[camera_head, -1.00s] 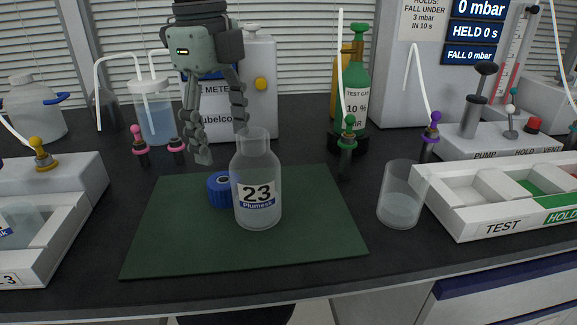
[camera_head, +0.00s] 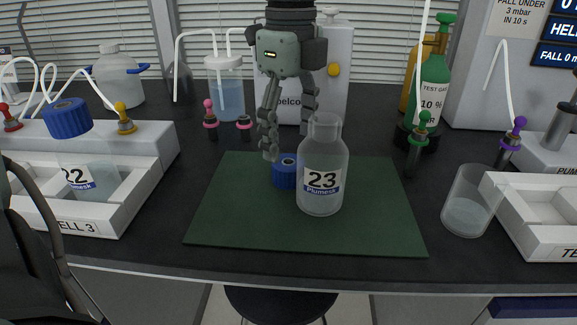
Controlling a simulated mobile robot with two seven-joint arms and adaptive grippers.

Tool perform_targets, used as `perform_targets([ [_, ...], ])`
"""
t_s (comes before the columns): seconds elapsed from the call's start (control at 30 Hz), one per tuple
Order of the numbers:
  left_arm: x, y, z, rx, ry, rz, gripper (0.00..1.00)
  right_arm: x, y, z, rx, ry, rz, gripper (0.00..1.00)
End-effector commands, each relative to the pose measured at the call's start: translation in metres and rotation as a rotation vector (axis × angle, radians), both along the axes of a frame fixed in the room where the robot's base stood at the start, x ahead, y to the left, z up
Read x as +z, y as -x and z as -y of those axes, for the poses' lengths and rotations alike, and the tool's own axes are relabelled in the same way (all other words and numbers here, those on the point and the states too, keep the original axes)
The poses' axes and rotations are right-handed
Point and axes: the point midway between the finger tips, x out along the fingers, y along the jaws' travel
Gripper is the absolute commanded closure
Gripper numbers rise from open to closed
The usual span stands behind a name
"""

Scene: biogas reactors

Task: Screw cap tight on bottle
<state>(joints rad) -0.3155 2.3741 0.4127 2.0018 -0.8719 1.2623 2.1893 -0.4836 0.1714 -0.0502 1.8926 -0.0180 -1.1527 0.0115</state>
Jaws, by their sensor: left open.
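A clear bottle (camera_head: 322,192) labelled 23 stands upright and uncapped on a dark green mat (camera_head: 240,228). A blue screw cap (camera_head: 284,172) lies on the mat just behind and left of the bottle, partly hidden by it. My left gripper (camera_head: 289,138) hangs from above, behind the bottle, with its fingers pointing down and spread. It is open and empty, apart from the bottle and with its left fingertip just above and behind the cap. My right gripper is not in view.
A white CELL 3 tray (camera_head: 140,195) at the left holds bottle 22 with a blue cap (camera_head: 67,118). A beaker (camera_head: 470,200) stands right of the mat. A green gas cylinder (camera_head: 432,85) and tubes stand behind. The mat's front is clear.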

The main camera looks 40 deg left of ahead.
Motion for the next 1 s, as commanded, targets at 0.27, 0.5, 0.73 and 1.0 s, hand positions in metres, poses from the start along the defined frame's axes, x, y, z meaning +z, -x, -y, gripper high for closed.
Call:
perform_targets([
  [0.27,-0.035,0.008,-0.005,-0.001,0.002,-0.005,0.29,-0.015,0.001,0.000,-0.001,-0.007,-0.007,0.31],
  [0.5,-0.052,0.007,-0.005,0.000,0.000,-0.001,0.29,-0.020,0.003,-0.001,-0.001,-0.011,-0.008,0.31],
  [0.73,-0.052,0.006,-0.005,0.000,0.000,0.000,0.29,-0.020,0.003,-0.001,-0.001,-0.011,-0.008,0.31],
  [1.0,-0.052,0.006,-0.005,0.000,0.000,0.000,0.57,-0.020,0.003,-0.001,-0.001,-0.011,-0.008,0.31],
])
